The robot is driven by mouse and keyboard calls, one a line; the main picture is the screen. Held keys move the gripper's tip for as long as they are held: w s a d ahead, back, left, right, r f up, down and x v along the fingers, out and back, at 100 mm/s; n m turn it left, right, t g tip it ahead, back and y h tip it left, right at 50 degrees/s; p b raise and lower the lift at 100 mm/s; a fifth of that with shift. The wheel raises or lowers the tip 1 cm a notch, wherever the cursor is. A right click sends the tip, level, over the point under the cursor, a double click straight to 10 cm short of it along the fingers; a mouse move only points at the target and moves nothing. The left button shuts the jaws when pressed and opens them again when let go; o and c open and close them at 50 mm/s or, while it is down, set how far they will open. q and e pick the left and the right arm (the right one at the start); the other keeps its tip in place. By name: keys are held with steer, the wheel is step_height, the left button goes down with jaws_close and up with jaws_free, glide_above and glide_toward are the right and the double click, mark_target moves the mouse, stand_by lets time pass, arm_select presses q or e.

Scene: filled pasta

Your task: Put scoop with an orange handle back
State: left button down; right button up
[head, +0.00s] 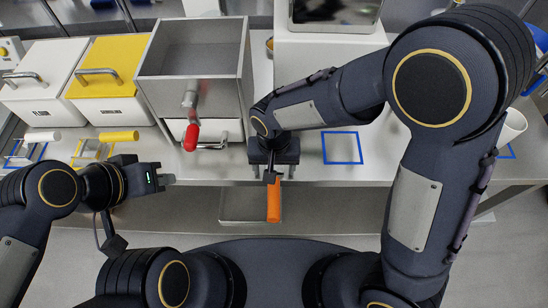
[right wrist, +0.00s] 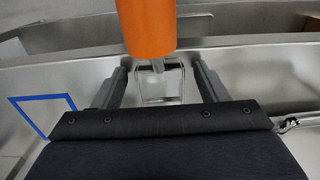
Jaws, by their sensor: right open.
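The scoop with an orange handle shows its handle (head: 273,201) at the table's front edge, just below my right gripper (head: 271,174) in the head view. In the right wrist view the orange handle (right wrist: 147,28) is at the top, with a short metal piece below it.
White (head: 42,136) and yellow (head: 119,136) handles lie before the lidded boxes at left. A blue square outline (head: 342,133) marks clear table to the right of my right gripper.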

step_height(320, 180, up, 12)
stand_by(0.4)
steer(key=s+d+r+t+y, duration=0.1)
steer(key=d+r+y, duration=0.1)
steer(key=d, duration=0.4)
steer(key=s+d+r+y, duration=0.1)
steer(key=d+r, duration=0.1)
steer(key=d, duration=0.5)
steer(key=s+d+f+m+t, duration=0.1)
steer(key=s+d+t, duration=0.3)
steer(key=s+d, duration=0.4)
steer(key=shift+s+f+m+t+y, duration=0.2)
steer(key=shift+s+m+t+y, duration=0.1)
steer(key=shift+y, duration=0.1)
